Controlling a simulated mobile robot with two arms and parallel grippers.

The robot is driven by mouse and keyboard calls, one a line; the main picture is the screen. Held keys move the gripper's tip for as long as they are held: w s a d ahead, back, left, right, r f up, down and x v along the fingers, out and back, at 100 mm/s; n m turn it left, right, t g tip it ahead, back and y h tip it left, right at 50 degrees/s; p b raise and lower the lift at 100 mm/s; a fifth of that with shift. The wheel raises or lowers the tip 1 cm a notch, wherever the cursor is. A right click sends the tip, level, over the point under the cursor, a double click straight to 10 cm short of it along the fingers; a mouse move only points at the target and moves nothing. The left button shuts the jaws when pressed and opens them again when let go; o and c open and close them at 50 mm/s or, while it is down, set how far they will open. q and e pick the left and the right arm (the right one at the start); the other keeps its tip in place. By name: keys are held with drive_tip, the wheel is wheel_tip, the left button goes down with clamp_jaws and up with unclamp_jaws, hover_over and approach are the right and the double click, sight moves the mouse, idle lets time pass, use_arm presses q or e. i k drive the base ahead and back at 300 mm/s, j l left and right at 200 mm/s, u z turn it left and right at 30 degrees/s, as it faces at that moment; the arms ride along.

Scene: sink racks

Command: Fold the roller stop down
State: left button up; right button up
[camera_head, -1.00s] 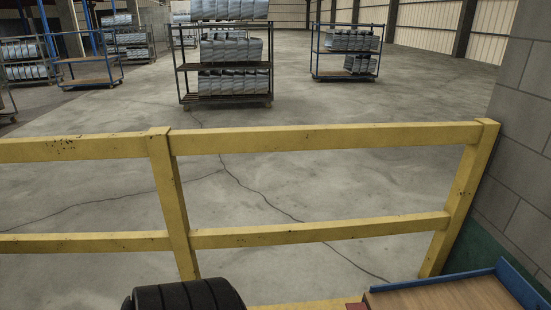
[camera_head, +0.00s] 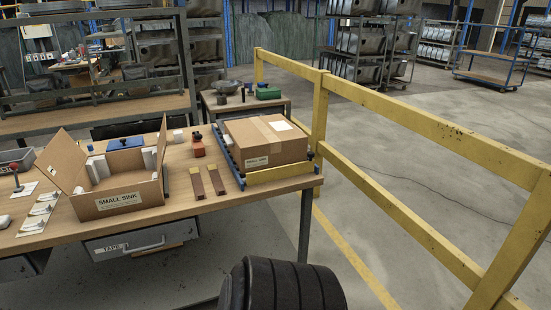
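A yellow bar (camera_head: 279,176), which looks like the roller stop, lies across the front of a closed cardboard box (camera_head: 266,144) at the right end of the workbench. The box is taped and labelled SMALL SINK, and it sits between blue side rails (camera_head: 227,157). The box hides the rollers under it. I cannot tell exactly how the bar is hinged. Neither of my grippers is in view.
The workbench (camera_head: 185,190) holds an open SMALL SINK carton (camera_head: 117,198), an orange bottle (camera_head: 198,146) and two brown strips (camera_head: 216,180). A yellow railing (camera_head: 420,125) runs along the right.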

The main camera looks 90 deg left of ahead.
sight(262, 177)
drive_tip(key=u, duration=2.65)
